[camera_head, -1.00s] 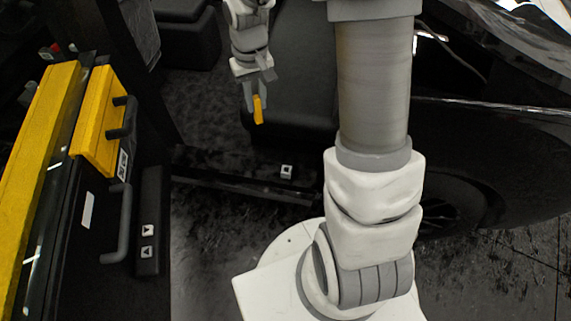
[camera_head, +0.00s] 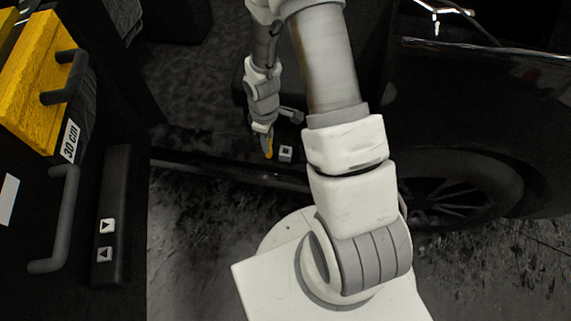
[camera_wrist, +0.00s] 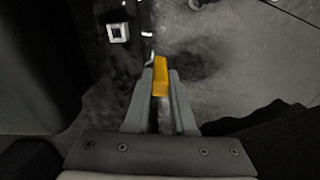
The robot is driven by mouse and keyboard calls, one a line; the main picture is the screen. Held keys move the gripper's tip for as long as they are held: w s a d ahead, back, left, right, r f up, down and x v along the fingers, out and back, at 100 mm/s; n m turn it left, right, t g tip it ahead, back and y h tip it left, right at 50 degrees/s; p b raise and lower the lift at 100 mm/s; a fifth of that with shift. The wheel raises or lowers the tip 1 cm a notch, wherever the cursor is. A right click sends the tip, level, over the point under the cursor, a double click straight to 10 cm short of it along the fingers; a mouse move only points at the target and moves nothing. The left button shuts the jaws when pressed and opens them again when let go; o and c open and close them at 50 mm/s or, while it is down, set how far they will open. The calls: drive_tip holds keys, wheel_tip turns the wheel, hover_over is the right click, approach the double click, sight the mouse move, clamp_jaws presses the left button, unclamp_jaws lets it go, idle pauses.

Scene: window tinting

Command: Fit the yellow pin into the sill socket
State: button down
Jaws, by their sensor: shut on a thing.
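The yellow pin (camera_head: 269,147) is held in my gripper (camera_head: 265,130) and points down, just left of the sill socket in the head view. The pin also shows in the wrist view (camera_wrist: 160,76) between the two grey fingers of my gripper (camera_wrist: 160,88), which are shut on it. The sill socket (camera_head: 286,154) is a small pale square block with a dark centre on the dark sill (camera_head: 220,170). In the wrist view the socket (camera_wrist: 117,32) lies ahead and to the left of the pin, apart from it. The pin's lower end is not clearly seen against the sill.
A black car body with a wheel (camera_head: 450,195) stands at the right. Bare floor (camera_head: 200,235) lies in front of the sill.

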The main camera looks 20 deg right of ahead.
sight(271, 155)
drive_tip(key=shift+n, duration=0.8)
drive_tip(key=f, duration=0.2)
drive_tip(key=s+f+b, duration=0.1)
drive_tip(key=f, duration=0.2)
drive_tip(key=shift+d+f+b, duration=0.1)
drive_tip(key=shift+f+b, duration=0.05)
drive_tip(key=shift+b, duration=0.15)
drive_tip(key=shift+w+d+f+b, duration=0.9)
drive_tip(key=shift+w+d+f, duration=0.45)
drive_tip(key=shift+f, duration=0.45)
drive_tip(key=shift+w+d+f+b, duration=0.85)
drive_tip(key=shift+w+d+f, duration=0.5)
drive_tip(key=shift+f, duration=0.45)
drive_tip(key=shift+w+d+f+b, duration=0.9)
drive_tip(key=shift+w+d+f, duration=0.45)
drive_tip(key=shift+f, duration=0.45)
drive_tip(key=shift+f, duration=0.2)
drive_tip(key=c, duration=0.8)
unclamp_jaws()
drive_tip(key=shift+o, duration=0.2)
drive_tip(key=shift+r, duration=0.1)
